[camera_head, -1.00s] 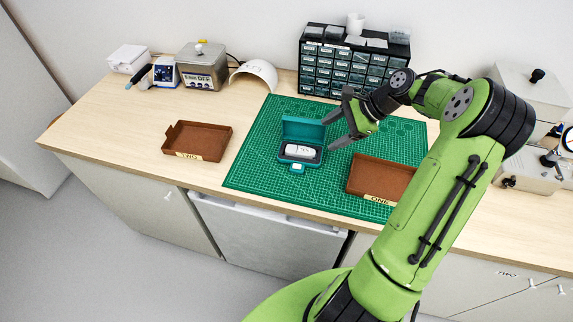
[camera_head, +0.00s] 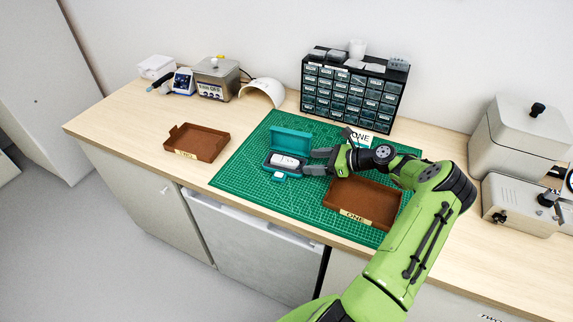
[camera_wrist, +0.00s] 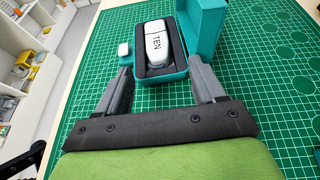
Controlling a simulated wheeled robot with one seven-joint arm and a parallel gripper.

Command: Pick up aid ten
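Aid ten (camera_wrist: 157,44) is a white, rounded piece marked "TEN". It lies in the dark lining of an open teal case (camera_wrist: 200,35), and it also shows in the head view (camera_head: 285,161). The case stands on the green mat, its lid raised. My gripper (camera_wrist: 160,88) is open and empty, pointing at the case from its right side in the head view (camera_head: 312,161). In the wrist view its two fingers are spread just short of the case, and aid ten lies beyond them, between their lines. I cannot tell whether a fingertip touches the case.
Another brown tray (camera_head: 197,155) sits left on the wooden bench. A small white piece (camera_wrist: 124,49) is beside the case. A drawer cabinet (camera_head: 352,92) stands behind. The green mat (camera_head: 235,171) has free room left.

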